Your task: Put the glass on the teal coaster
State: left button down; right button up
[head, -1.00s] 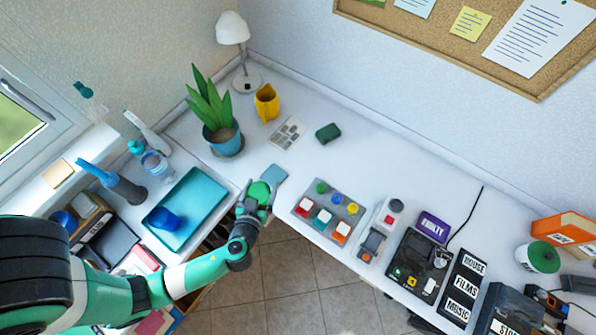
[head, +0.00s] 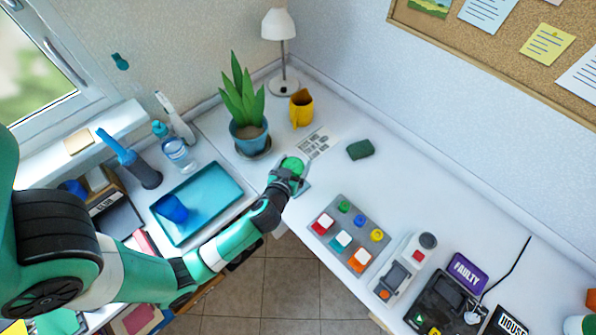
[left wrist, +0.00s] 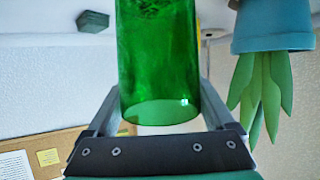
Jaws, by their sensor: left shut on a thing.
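My left gripper (head: 287,172) is shut on a green glass (head: 293,165) at the desk's front edge. In the left wrist view the see-through green glass (left wrist: 158,70) stands between the two fingers of the gripper (left wrist: 160,110). My right gripper is not in view.
A potted plant (head: 249,135) stands just behind and left of the glass. A teal tray (head: 226,183) with a blue cup (head: 172,208) lies to the left. A button panel (head: 350,228) sits to the right.

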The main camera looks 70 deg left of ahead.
aim_at(295, 167)
pick_arm(q)
jog(key=a+f, duration=0.1)
jog(key=w+f+b, duration=0.1)
jog(key=f, duration=0.1)
jog(key=w+a+f, duration=0.1)
jog(key=shift+a+f, duration=0.3)
notch_tip(295, 167, down, 3)
jog(key=shift+a+f+b, duration=0.1)
jog(key=shift+f+b, duration=0.05)
jog(key=shift+b, duration=0.85)
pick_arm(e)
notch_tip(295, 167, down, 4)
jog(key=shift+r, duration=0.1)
pick_arm(q)
jog(key=shift+w, duration=0.1)
jog(key=shift+f, duration=0.15)
grip_release()
